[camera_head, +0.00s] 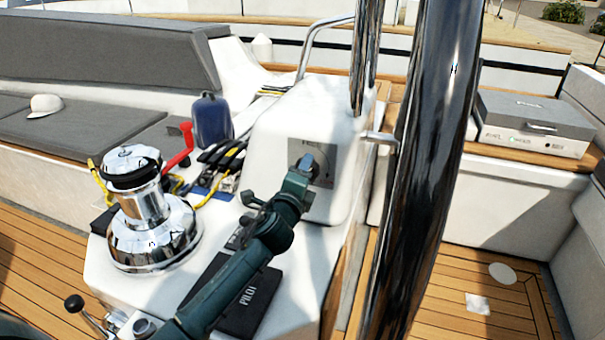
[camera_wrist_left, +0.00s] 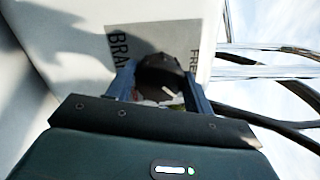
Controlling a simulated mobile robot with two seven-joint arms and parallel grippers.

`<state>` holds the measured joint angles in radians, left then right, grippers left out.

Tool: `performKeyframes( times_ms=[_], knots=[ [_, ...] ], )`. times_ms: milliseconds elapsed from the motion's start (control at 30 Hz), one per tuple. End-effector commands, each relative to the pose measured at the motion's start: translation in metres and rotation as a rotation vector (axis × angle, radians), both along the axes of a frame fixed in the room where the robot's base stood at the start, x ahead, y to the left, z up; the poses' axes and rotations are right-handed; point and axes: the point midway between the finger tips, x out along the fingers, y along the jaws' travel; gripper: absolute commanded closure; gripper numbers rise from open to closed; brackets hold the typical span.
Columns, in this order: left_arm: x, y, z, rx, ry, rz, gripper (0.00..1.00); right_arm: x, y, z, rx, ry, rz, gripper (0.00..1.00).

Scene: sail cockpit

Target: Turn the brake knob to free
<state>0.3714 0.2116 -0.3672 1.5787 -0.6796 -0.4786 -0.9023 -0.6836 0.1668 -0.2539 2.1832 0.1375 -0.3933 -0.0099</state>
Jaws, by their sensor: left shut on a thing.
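The brake knob (camera_wrist_left: 162,72) is dark and round, with a short white mark on its face, in the left wrist view. It sits on a grey label plate (camera_wrist_left: 145,40), which also shows in the head view (camera_head: 326,156) on the white console. Cut-off lettering reads "BRA" on the left of the plate and "FRE" on the right. My left gripper (camera_head: 302,164) reaches the plate from below. Its two bluish fingers (camera_wrist_left: 158,92) are shut on the knob, one on each side. In the head view the gripper mostly hides the knob. My right gripper is not in view.
A chrome winch (camera_head: 150,220) stands left of my left arm. A thick chrome post (camera_head: 430,150) rises close on the right. Rope clutches (camera_head: 222,160), a red handle (camera_head: 180,150) and a blue bottle (camera_head: 211,118) are behind the winch. A black pilot panel (camera_head: 238,300) lies under the arm.

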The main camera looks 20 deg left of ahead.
Motion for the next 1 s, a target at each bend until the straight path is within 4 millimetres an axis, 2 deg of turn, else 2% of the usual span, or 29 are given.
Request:
performKeyframes(
  times_ms=[600, 1000],
  knots=[
    [-0.0002, -0.0004, -0.0011, -0.563, 0.020, 0.049, 0.71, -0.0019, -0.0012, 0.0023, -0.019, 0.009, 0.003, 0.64],
    [-0.0002, -0.0007, -0.0020, -0.772, 0.026, 0.067, 0.71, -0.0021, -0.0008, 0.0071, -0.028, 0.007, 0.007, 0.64]
  ],
)
